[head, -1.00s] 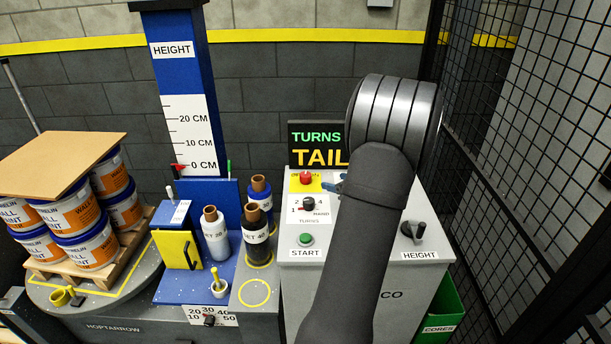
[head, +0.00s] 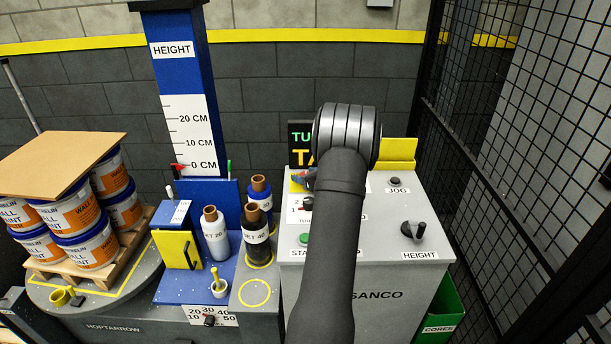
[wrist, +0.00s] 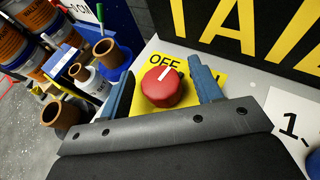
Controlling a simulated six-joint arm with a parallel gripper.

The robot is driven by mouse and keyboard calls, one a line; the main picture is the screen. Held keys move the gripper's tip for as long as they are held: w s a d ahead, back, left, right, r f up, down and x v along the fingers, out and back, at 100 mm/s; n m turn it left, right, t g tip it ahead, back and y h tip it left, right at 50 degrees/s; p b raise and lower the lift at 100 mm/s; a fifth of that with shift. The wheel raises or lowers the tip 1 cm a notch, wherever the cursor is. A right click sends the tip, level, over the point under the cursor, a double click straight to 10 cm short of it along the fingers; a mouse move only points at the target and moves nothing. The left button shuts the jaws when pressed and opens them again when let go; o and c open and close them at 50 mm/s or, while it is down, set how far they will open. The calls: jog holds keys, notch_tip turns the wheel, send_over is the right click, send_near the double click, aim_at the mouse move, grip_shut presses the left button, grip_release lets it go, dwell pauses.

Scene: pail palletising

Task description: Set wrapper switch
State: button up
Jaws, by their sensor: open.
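A red round knob (wrist: 161,87) with a white mark sits on a yellow plate (wrist: 207,72) lettered OFF, on the grey wrapper cabinet (head: 349,270). The white mark points towards the lettering. My gripper (wrist: 163,76) is open, its two blue fingers on either side of the knob, with a visible gap to each side. I cannot tell how deep the fingertips reach. In the head view my arm hides most of the knob and gripper. The TURNS selector (head: 308,203) and green START button (head: 304,239) show left of my arm.
A dark display (head: 299,133) with yellow letters stands behind, partly hidden. The JOG button (head: 395,181) and HEIGHT knob (head: 413,231) are right of my arm. Film rolls (head: 257,240) stand left of the cabinet. A pallet (head: 122,262) of pails is far left; a mesh fence (head: 520,150) is right.

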jog(key=shift+w, duration=0.1)
jog(key=c, duration=1)
jog(key=shift+n+y, duration=0.4)
jog(key=shift+y, duration=0.1)
jog(key=n+g+y, duration=0.3)
jog(key=n+g, duration=0.1)
jog(key=g, duration=0.1)
jog(key=shift+n, duration=0.3)
jog(key=n+g+y, duration=0.1)
jog(key=n+g, duration=0.3)
jog(key=g, duration=0.1)
jog(key=shift+n, duration=0.4)
jog(key=shift+g, duration=0.4)
